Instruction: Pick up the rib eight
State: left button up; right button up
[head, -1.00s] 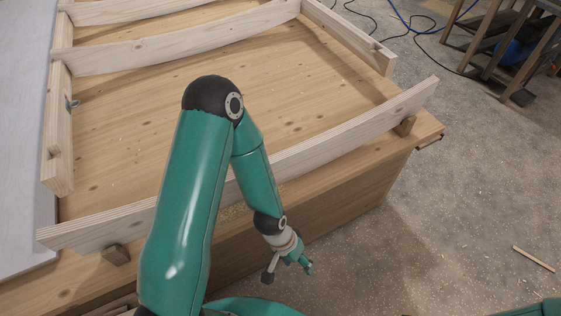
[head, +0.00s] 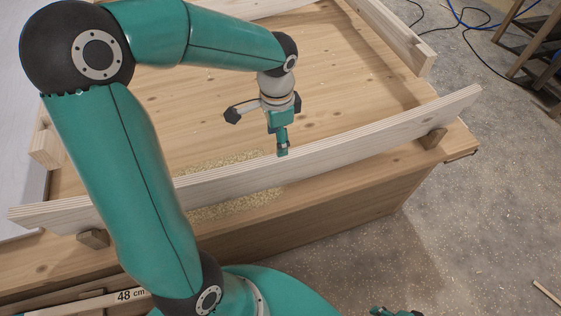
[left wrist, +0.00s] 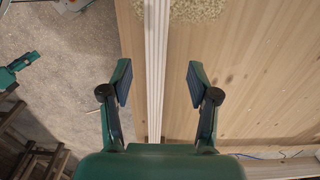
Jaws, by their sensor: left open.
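The rib, a long pale curved plywood board (head: 350,143), stands on edge along the near side of the wooden bench. Small wood blocks (head: 433,138) (head: 94,238) are at its two ends. I see no number on it. My left gripper (head: 282,150) hangs just above the middle of the rib. In the left wrist view the open fingers (left wrist: 158,88) are on either side of the rib (left wrist: 156,50), which runs between them without visible contact. A teal part of my right gripper (head: 392,312) shows at the bottom edge; its jaws are unclear.
The bench top (head: 330,100) carries a pile of wood shavings (head: 235,202) under the rib and other frame boards (head: 400,45) at the back. A strip marked 48 cm (head: 122,297) lies at the lower left. Floor at right is mostly open, with cables and a wooden stand (head: 530,45).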

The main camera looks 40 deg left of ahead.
aim_at(279, 169)
pick_arm(q)
jog(key=shift+d+f+b, duration=0.15)
jog(key=shift+f+b, duration=0.1)
jog(key=shift+f, duration=3.25)
jog(key=shift+d+f+b, duration=0.1)
jog(key=shift+f+b, duration=0.1)
jog(key=shift+f, duration=3.25)
jog(key=shift+s, duration=0.1)
grip_shut()
jog(key=shift+r, duration=0.15)
